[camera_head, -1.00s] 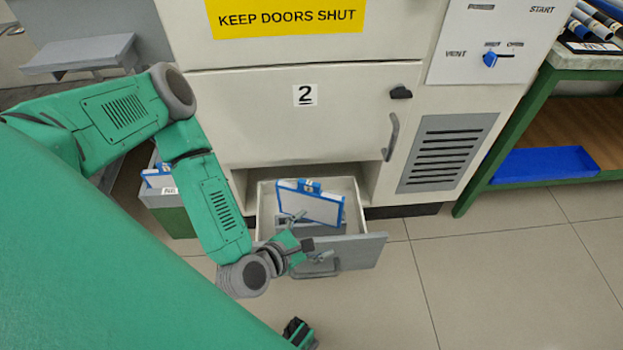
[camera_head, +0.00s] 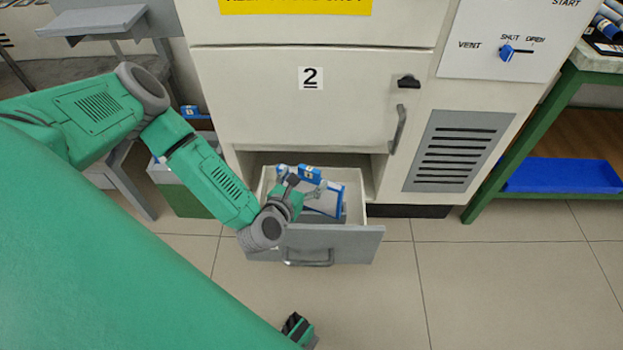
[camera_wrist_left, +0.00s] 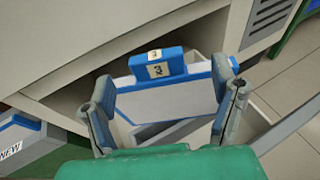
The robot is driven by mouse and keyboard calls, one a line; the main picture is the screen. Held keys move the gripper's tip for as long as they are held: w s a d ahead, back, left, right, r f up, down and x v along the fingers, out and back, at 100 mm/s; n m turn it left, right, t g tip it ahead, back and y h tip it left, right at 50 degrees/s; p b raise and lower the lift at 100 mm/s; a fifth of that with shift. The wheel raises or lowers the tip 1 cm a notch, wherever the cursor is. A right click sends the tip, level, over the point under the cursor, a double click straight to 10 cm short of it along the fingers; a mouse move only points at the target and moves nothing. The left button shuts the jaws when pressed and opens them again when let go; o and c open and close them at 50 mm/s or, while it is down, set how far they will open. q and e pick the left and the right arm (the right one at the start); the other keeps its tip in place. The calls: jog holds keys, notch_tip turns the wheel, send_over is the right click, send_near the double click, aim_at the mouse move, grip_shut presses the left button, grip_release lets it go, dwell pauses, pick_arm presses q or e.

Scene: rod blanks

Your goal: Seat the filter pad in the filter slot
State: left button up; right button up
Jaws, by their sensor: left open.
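The filter pad is a white panel (camera_head: 328,201) in a blue frame with a raised blue tab. It stands tilted in the open drawer under door 2. In the left wrist view the pad (camera_wrist_left: 165,104) shows its tab labelled 3. My left gripper (camera_head: 306,185) is open at the pad's upper part. In the left wrist view its fingers (camera_wrist_left: 168,78) stand to either side of the pad; I cannot tell whether they touch it. A grey block (camera_head: 345,214) shows in part beside the pad; the filter slot itself is not clearly visible.
The drawer front (camera_head: 352,245) with its handle stands out from the cabinet. A box marked NEW with blue-edged contents (camera_wrist_left: 22,140) stands at the left. A green bench with a blue tray (camera_head: 562,175) is at the right. The floor in front is clear.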

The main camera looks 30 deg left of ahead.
aim_at(309, 172)
pick_arm(q)
jog(key=b+x, duration=0.1)
jog(key=x, duration=0.3)
jog(key=shift+a+f, duration=0.1)
jog(key=shift+a, duration=0.1)
jog(key=shift+w+a+f, duration=0.15)
jog(key=shift+w+a, duration=0.2)
jog(key=shift+a, duration=0.05)
jog(key=shift+d, duration=0.4)
jog(key=c, duration=0.6)
jog(key=shift+d, duration=0.15)
jog(key=c, duration=1.1)
jog(key=shift+c, duration=0.2)
